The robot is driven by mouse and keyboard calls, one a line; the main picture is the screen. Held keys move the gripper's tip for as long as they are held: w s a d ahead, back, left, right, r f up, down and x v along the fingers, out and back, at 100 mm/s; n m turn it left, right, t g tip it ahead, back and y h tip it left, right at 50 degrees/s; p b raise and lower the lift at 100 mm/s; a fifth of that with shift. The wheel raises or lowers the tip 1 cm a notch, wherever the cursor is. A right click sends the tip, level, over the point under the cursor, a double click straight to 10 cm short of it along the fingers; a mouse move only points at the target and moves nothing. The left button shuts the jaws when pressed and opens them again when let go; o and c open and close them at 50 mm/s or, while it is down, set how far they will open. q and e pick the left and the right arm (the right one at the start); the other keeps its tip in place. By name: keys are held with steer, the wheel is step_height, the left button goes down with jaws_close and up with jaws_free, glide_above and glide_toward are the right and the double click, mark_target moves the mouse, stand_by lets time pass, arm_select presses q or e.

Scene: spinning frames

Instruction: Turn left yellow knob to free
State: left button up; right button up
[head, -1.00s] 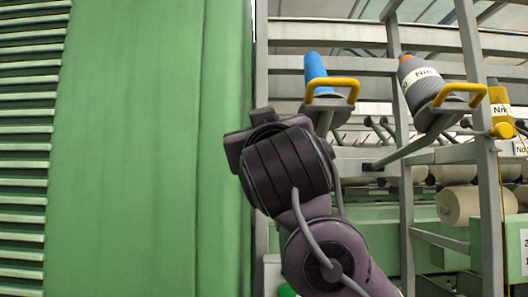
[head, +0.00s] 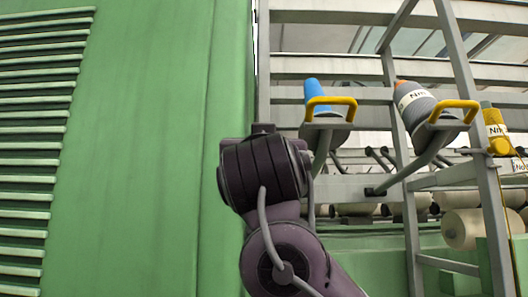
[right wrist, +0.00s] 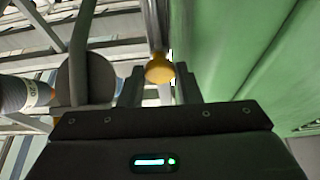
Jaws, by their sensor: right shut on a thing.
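The left yellow knob (right wrist: 160,68) shows in the right wrist view, between the two fingers of my right gripper (right wrist: 161,76). The gripper is shut on it beside the green panel. In the head view my right arm rises from the bottom and hides this knob and the gripper's fingers. My left gripper is in neither view.
A tall green panel (head: 140,150) fills the left side, close to my right arm. Right of the arm, a blue bobbin (head: 313,93) and a grey cone (head: 415,103) stand on holders with yellow handles (head: 331,101). Grey frame bars (head: 455,62) cross behind.

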steer(key=o, duration=0.7)
steer(key=shift+o, duration=1.3)
steer(key=shift+s+d, duration=0.1)
steer(key=shift+d, duration=0.15)
steer(key=shift+a, duration=0.1)
